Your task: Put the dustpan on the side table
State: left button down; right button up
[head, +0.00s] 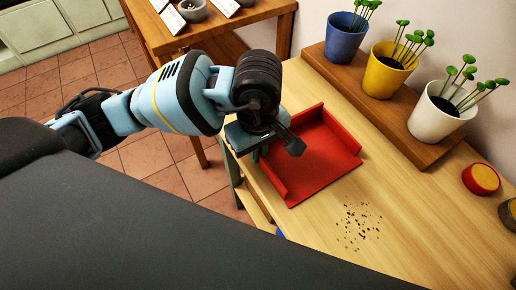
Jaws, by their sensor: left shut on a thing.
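The red dustpan (318,160) is at the left edge of a light wood table (420,215), with its flat pan over the tabletop. I cannot tell if it rests on the wood or is slightly above it. My left gripper (272,138) is shut on the dustpan at its rear left side. The gripper hides the dustpan's handle end. A darker brown wood table (262,10) stands at the top, beyond my left arm. My right gripper is not in view.
Dark crumbs (358,226) lie on the light table in front of the dustpan. A blue pot (345,40), a yellow pot (388,75) and a white pot (434,118) stand on a brown board (375,105). A red and yellow round item (481,179) lies at right.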

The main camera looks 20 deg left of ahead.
pick_arm(q)
jog(key=c, duration=1.6)
grip_release()
jog(key=shift+f, duration=0.1)
notch_tip(320, 180, up, 12)
jog(key=shift+r+p, duration=0.2)
jog(key=shift+p, duration=0.4)
